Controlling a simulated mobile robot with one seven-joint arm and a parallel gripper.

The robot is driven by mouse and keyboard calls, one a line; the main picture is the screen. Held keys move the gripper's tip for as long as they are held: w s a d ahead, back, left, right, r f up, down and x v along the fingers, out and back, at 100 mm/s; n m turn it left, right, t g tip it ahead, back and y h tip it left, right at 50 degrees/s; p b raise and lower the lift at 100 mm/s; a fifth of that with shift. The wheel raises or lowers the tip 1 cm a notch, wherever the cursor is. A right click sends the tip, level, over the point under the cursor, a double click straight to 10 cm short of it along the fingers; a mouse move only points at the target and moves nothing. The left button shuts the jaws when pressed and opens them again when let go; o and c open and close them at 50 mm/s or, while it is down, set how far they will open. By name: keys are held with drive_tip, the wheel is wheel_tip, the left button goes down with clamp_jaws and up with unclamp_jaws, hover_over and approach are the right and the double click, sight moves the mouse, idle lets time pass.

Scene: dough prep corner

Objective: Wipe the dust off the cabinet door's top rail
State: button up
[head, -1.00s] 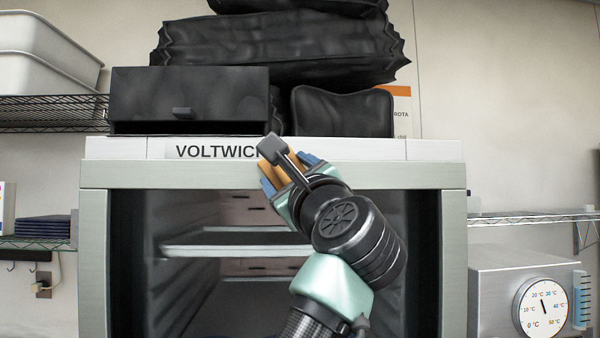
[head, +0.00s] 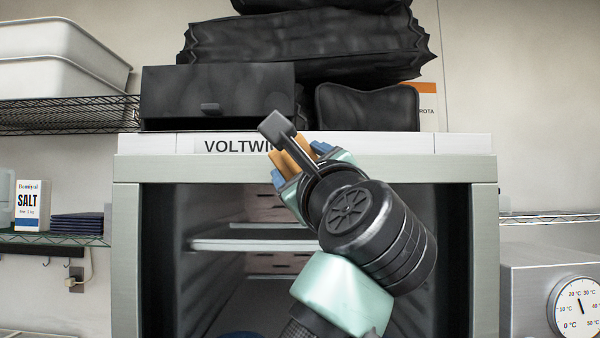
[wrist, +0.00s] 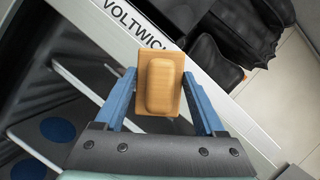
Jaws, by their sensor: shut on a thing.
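My gripper (head: 294,160) has blue fingers shut on a tan block (head: 296,154), probably a wiping pad. In the wrist view the block (wrist: 160,85) shows a raised grip, held between both fingertips (wrist: 160,90). The cabinet's grey-green top rail (head: 420,167) runs below a white strip lettered VOLTWICK (head: 232,147). The block is in front of the rail and strip and covers the end of the lettering. Whether it touches the rail is not clear. I cannot make out any dust on the rail.
Black bags (head: 368,108) and a black box (head: 218,97) sit on top of the cabinet. Inside it are a pale shelf (head: 250,243) and blue round items (wrist: 57,129). A wire shelf (head: 70,112) with white tubs is at left; a dial box (head: 535,290) is at right.

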drive_tip(key=shift+s, duration=1)
drive_tip(key=s+b, duration=0.1)
drive_tip(key=s, duration=0.2)
drive_tip(key=shift+w, duration=0.1)
drive_tip(key=w+p, duration=0.1)
drive_tip(key=w, duration=0.1)
drive_tip(key=w+p, duration=0.1)
drive_tip(key=w, duration=0.2)
drive_tip(key=shift+r, duration=0.2)
drive_tip(key=shift+w+f+p, duration=0.1)
drive_tip(key=shift+w+p, duration=0.3)
drive_tip(key=shift+w, duration=0.45)
drive_tip(key=shift+w+p, duration=0.6)
drive_tip(key=shift+w, duration=0.4)
